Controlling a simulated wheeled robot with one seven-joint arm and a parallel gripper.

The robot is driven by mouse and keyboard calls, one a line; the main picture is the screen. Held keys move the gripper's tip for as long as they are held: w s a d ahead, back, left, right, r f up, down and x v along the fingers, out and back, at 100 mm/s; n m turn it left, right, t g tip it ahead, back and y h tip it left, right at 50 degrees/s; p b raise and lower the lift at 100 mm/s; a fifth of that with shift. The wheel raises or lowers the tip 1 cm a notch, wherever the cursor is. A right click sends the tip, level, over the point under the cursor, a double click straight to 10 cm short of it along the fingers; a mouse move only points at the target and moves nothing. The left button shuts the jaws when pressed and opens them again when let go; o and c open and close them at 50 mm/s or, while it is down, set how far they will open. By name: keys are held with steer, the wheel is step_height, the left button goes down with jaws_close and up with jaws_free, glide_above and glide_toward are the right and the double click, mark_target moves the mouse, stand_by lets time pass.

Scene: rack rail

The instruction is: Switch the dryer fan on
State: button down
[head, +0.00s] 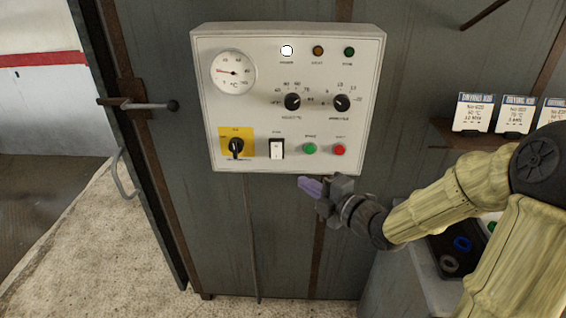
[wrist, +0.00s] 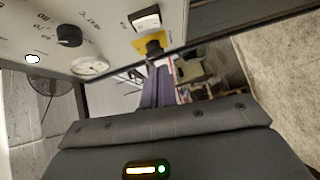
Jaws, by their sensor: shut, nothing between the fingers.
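The dryer's cream control panel (head: 262,105) is on the grey metal front in the head view. A white rocker switch in a black frame (head: 277,148) sits low on it, between the yellow-plated black rotary switch (head: 236,147) and the green button (head: 310,148). Its label is too small to read, and its position is unclear. My gripper (head: 302,183) is shut and empty, just below the panel's lower edge, right of and below the rocker. In the wrist view, my purple fingers (wrist: 157,72) point toward the panel, with the rocker (wrist: 146,18) beyond them.
The panel also has a round gauge (head: 233,72), two black knobs, a red button (head: 339,150) and a lamp row with the white lamp (head: 287,50) bright. A latch handle (head: 150,105) sticks out at left. Cards (head: 473,112) stand on a shelf at right.

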mark_target(273, 158)
steer(key=shift+w+d+p+x, duration=0.35)
steer(key=shift+p+x, duration=0.3)
steer(key=shift+x, duration=1.35)
steer(key=shift+w+d+p+x, duration=0.3)
steer(key=shift+p+x, duration=0.3)
steer(key=shift+x, duration=1.4)
steer(key=shift+w+d+p+x, duration=0.3)
steer(key=shift+p+x, duration=0.35)
steer(key=shift+x, duration=1.35)
steer(key=shift+d+f, duration=0.1)
steer(key=shift+f+b, duration=0.15)
steer(key=shift+b, duration=0.2)
steer(key=shift+w+b, duration=0.2)
steer(key=shift+b, duration=0.4)
steer(key=shift+s, duration=0.1)
